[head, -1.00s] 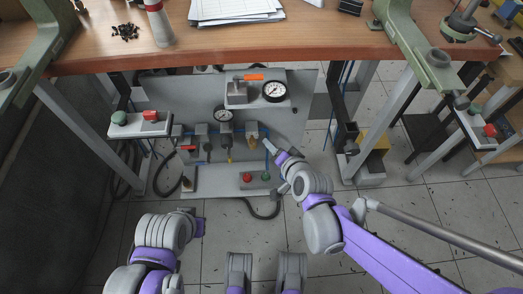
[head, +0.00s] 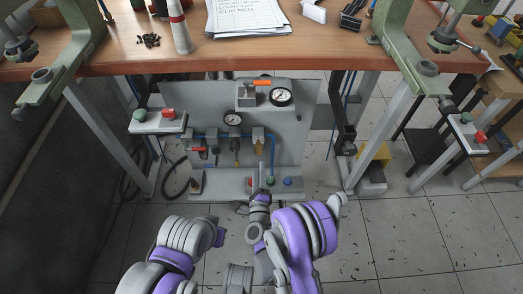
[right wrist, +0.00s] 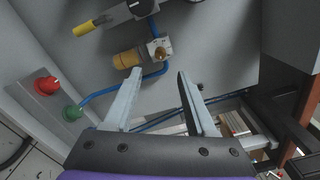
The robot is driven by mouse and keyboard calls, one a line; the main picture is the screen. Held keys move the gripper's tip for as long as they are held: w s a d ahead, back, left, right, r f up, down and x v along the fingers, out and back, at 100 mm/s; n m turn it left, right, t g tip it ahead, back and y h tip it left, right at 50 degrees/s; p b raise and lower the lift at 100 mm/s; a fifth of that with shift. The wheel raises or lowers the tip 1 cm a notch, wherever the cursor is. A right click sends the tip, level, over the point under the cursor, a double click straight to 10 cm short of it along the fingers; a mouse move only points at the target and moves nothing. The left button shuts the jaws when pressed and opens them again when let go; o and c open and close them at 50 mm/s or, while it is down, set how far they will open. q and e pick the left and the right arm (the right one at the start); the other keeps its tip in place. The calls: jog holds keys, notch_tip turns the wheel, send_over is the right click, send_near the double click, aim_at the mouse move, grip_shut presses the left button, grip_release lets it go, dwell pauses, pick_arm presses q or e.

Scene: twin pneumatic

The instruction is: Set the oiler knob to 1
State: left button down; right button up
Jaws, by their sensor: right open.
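The oiler (head: 258,140) is the unit with an amber bowl at the right end of the air-treatment row on the grey panel. In the right wrist view, its amber bowl (right wrist: 127,59) lies sideways beside a light metal block with a small dark centre. A knob mark or number cannot be read. My right gripper (head: 261,178) is in front of the panel, below the oiler. In the right wrist view its two fingers (right wrist: 159,76) are apart and empty, with the oiler beyond their tips. My left arm shows at lower left; its gripper is not seen.
The wooden bench top (head: 330,52) overhangs the panel. Gauges (head: 282,96) and an orange-handled valve sit near the panel top. Blue tubing (right wrist: 100,95) runs beside the oiler. A red button (right wrist: 46,85) and a green button (right wrist: 71,113) are nearby on the base. Bench legs stand both sides.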

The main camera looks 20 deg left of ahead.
aim_at(258, 148)
jog(key=x, duration=1)
jog(key=shift+w, duration=0.15)
grip_shut()
